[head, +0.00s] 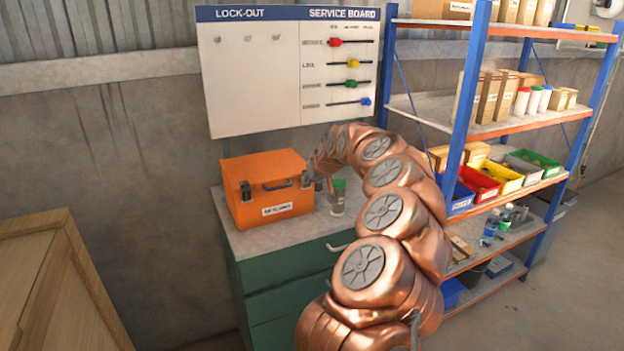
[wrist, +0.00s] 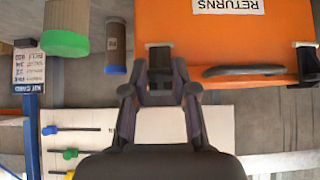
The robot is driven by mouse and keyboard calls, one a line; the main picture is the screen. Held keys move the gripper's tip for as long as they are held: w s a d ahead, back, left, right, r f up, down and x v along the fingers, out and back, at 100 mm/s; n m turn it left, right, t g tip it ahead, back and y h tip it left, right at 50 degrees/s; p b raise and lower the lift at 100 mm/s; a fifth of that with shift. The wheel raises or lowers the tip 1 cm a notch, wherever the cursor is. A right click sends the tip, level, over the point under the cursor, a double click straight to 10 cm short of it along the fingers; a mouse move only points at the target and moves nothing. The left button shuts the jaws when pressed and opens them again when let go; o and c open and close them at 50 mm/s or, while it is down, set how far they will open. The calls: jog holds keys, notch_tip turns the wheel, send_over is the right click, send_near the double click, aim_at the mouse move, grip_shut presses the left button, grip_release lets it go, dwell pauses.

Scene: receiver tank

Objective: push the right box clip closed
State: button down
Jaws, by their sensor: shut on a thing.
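The orange box (head: 262,167) stands on the grey worktop with its lid down. Its right clip (wrist: 158,47) is at the left in the upside-down wrist view, on the box's front. My gripper (wrist: 159,84) is at this clip, its fingers close together and shut on it. How far the clip is closed cannot be made out, as the fingers cover part of it. The left clip (head: 245,190) is apart from my gripper and also shows in the wrist view (wrist: 306,64). In the head view my arm's end hides most of the right clip.
The box's dark handle (wrist: 244,70) lies between the clips. A green-lidded jar (head: 338,195) stands on the worktop (head: 300,235) close to my arm. The service board (head: 290,70) is on the wall behind. A loaded shelf rack (head: 468,100) stands at the right.

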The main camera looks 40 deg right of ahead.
jog(key=shift+w+r+g, duration=0.2)
jog(key=shift+w+g, duration=0.05)
jog(key=shift+g, duration=0.25)
jog(key=shift+w+d+g+y+p, duration=0.1)
jog(key=shift+w+g+y+p, duration=0.05)
jog(key=shift+g+y+p, duration=0.2)
jog(key=c, duration=0.9)
grip_release()
jog(key=v, duration=1.2)
